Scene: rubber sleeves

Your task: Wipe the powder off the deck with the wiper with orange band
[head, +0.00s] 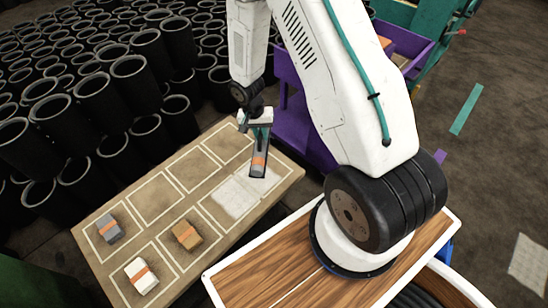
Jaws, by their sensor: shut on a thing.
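My gripper (259,138) is shut on a grey block with an orange band, the wiper (259,161). It holds the wiper upright over the right part of the tan deck (292,172). I cannot tell whether the wiper's lower end touches the deck. The powder (235,197) is a pale, whitish patch filling much of an outlined square, just left of and nearer than the wiper. A thinner pale smear lies around the wiper's foot.
On the deck's near left are a grey block with an orange band (110,228), a brown block (187,235) and a white block with an orange band (141,276). Black rubber sleeves (85,101) crowd the far left. A purple bin (291,108) stands behind the deck. Other outlined squares are bare.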

